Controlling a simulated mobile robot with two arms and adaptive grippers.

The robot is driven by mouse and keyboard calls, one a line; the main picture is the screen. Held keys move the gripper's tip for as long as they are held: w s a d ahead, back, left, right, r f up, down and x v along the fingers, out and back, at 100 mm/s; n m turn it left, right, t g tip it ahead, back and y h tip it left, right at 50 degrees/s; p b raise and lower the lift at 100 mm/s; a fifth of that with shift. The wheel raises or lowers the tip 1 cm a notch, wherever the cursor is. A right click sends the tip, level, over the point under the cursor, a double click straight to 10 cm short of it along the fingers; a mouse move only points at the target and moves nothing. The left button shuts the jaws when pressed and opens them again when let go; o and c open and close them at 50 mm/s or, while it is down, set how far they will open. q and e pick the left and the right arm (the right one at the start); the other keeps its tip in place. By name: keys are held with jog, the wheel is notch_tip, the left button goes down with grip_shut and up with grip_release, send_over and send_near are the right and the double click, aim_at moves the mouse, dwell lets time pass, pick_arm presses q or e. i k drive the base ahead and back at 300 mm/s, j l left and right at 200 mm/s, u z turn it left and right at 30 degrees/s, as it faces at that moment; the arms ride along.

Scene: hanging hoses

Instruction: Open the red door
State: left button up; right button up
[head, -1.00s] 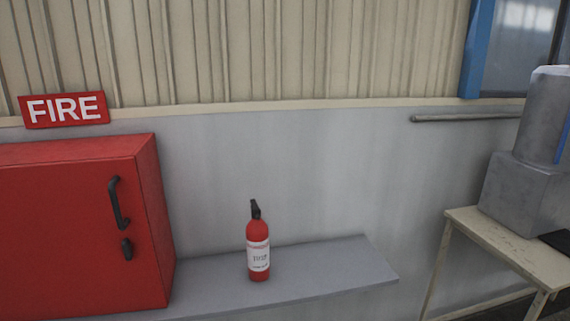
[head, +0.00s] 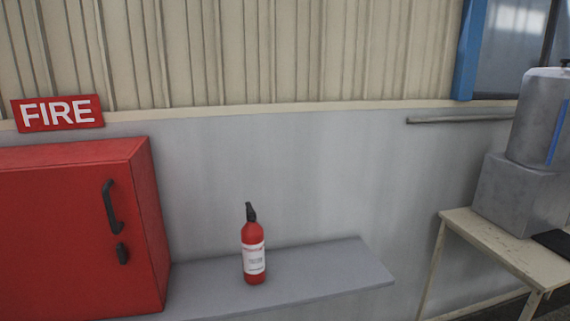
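A red cabinet stands at the left, cut off by the left picture edge. Its front is a red door (head: 55,240), which is shut. A dark handle (head: 112,207) sits upright near the door's right edge. A small dark latch (head: 122,253) is just below the handle. Neither of my grippers shows in the head view.
A red fire extinguisher (head: 253,250) stands upright on a grey shelf (head: 325,272), right of the cabinet. A FIRE sign (head: 57,113) hangs above the cabinet. At the right, a table (head: 510,250) bears a grey box and drum (head: 540,115). The shelf's right part is clear.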

aim_at(62, 227)
jog(key=u, duration=1.35)
jog(key=i+l+u, duration=0.2)
jog(key=i+j, duration=0.05)
